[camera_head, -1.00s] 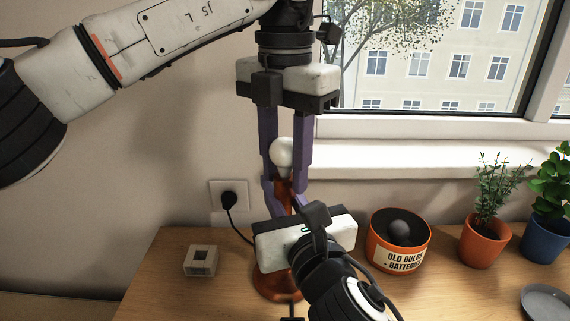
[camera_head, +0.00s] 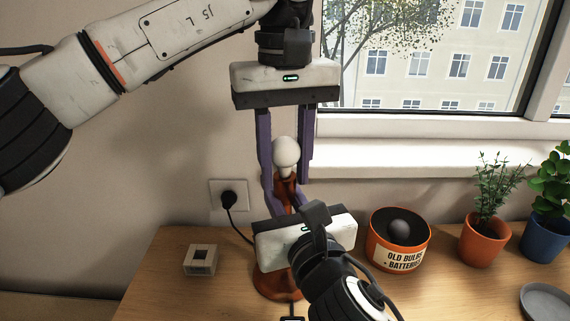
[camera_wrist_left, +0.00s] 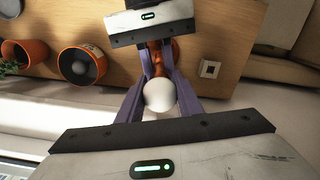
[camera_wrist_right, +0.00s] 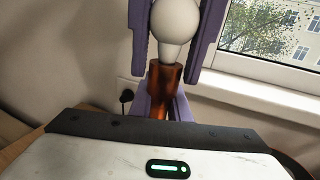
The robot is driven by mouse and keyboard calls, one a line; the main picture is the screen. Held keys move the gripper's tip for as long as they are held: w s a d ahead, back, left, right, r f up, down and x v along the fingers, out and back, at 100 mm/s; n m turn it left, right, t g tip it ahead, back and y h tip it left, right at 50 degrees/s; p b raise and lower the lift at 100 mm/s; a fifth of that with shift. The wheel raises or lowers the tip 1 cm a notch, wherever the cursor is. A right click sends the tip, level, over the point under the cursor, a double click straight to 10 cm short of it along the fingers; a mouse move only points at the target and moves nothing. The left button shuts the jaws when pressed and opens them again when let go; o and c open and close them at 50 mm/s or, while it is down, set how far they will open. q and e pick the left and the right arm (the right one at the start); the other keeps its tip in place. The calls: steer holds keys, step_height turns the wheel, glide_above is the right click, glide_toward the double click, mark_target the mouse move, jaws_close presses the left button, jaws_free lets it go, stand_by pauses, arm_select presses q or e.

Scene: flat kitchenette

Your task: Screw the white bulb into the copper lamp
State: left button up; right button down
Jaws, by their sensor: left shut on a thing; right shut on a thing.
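The white bulb (camera_head: 286,152) stands upright at the top of the copper lamp (camera_head: 272,283), its base at the socket. My left gripper (camera_head: 286,158) comes down from above and is shut on the bulb, with a purple finger on each side; the bulb also shows between them in the left wrist view (camera_wrist_left: 160,95). My right gripper (camera_head: 284,200) is shut on the lamp's copper neck, just below the socket. In the right wrist view the bulb (camera_wrist_right: 175,22) sits directly above the copper socket (camera_wrist_right: 164,80). The depth of the base inside the socket is hidden.
An orange bin (camera_head: 398,240) labelled for old bulbs and batteries stands right of the lamp. A small beige block (camera_head: 200,260) lies to the left. Potted plants (camera_head: 485,240) and a grey dish (camera_head: 546,301) are at the right. A plug (camera_head: 228,198) is in the wall behind.

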mark_target(285, 137)
arm_select(q)
steer(key=m, duration=1)
steer(key=shift+m, duration=0.3)
steer(key=o, duration=1.1)
steer(key=shift+o, duration=0.2)
steer(key=shift+r, duration=2.25)
steer(key=shift+c, duration=0.2)
